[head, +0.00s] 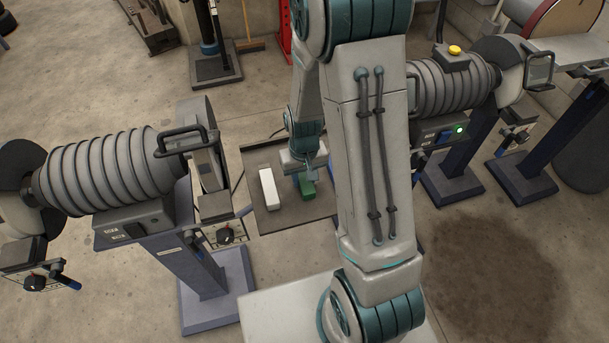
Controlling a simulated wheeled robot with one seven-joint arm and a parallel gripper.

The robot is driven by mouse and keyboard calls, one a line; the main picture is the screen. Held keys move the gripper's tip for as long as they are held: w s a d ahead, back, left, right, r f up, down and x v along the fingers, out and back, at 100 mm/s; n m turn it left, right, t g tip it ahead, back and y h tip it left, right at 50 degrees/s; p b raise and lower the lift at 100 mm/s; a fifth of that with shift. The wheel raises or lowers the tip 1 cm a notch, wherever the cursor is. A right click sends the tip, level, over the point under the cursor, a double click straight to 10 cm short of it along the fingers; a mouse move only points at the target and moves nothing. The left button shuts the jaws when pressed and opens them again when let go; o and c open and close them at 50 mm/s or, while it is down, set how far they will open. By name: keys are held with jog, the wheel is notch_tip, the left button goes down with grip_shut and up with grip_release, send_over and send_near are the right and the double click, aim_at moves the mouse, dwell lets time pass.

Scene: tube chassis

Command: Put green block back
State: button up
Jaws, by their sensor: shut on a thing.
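A green block (308,189) is at the right part of a dark, flat tray (290,220), partly hidden by my arm. My gripper (306,178) points down and is shut on the green block from above. The fingers are small and partly covered. I cannot tell whether the block touches the tray surface. A white block (268,188) lies on the tray to the left of the green block, apart from it.
A grey ribbed machine (110,175) on a blue-grey pedestal stands left of the tray. Another ribbed machine (450,85) with a yellow button and green light stands to the right. Concrete floor lies open around a dark stain at lower right.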

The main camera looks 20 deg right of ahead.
aim_at(304, 178)
jog(key=shift+f, duration=0.2)
jog(key=o, duration=1)
jog(key=shift+r, duration=0.15)
notch_tip(304, 178, up, 12)
jog(key=s+r+t, duration=0.1)
jog(key=s+r, duration=0.2)
jog(key=s, duration=0.1)
jog(key=s+r+t, duration=0.1)
jog(key=s+r, duration=0.3)
jog(key=s+r+t, duration=0.1)
jog(key=s+r, duration=0.3)
jog(key=s, duration=0.1)
jog(key=shift+s+d, duration=0.1)
